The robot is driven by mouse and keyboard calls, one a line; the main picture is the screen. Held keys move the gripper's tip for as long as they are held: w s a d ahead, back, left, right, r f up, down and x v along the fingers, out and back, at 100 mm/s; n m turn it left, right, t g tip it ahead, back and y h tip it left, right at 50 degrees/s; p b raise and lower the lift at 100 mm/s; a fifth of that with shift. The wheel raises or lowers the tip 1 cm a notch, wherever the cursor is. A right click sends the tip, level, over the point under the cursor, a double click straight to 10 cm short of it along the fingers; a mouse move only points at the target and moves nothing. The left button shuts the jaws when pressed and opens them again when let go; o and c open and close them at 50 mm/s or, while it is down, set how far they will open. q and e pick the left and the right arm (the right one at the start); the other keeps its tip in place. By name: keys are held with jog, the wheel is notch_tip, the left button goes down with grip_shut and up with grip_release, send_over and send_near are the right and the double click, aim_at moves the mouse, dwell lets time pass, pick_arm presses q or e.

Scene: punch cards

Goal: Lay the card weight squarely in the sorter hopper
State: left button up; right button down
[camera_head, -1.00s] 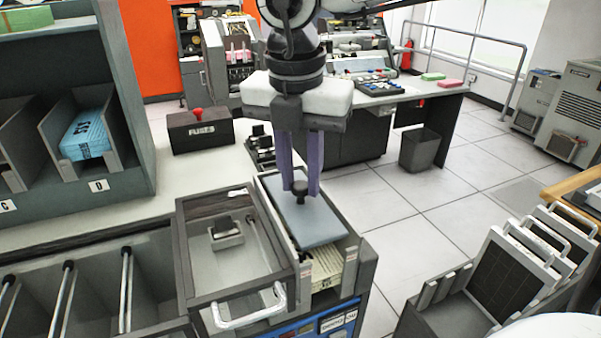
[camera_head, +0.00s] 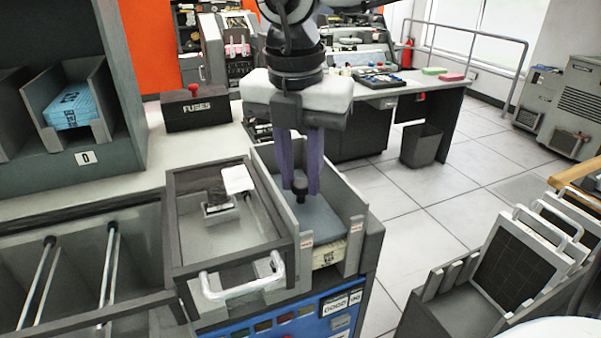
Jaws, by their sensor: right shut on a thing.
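The card weight (camera_head: 324,222) is a blue-grey plate with a dark knob. It lies inside the sorter hopper (camera_head: 356,243), between the grey side walls, just above or on a stack of cream punch cards (camera_head: 328,254). Its edges run about parallel to the walls. Whether it touches the cards is hard to tell. My right gripper (camera_head: 301,188) points down into the hopper, its purple fingers shut on the knob. The plate's far end is partly hidden behind the fingers. My left gripper is not in view.
A clear-lidded box (camera_head: 233,237) with a curved handle (camera_head: 243,280) stands directly left of the hopper. A FUSES box (camera_head: 195,113) sits on the counter behind. A rack of framed panels (camera_head: 505,265) stands at the right. Floor (camera_head: 430,215) between is clear.

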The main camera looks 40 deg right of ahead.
aim_at(298, 189)
jog(key=shift+f, duration=0.3)
jog(key=c, duration=1.4)
grip_release()
jog(key=shift+c, duration=0.2)
notch_tip(298, 189, up, 10)
jog(key=a, duration=0.1)
jog(key=shift+s+r+p, duration=0.15)
jog(key=shift+s+p, duration=0.2)
jog(key=shift+p, duration=0.05)
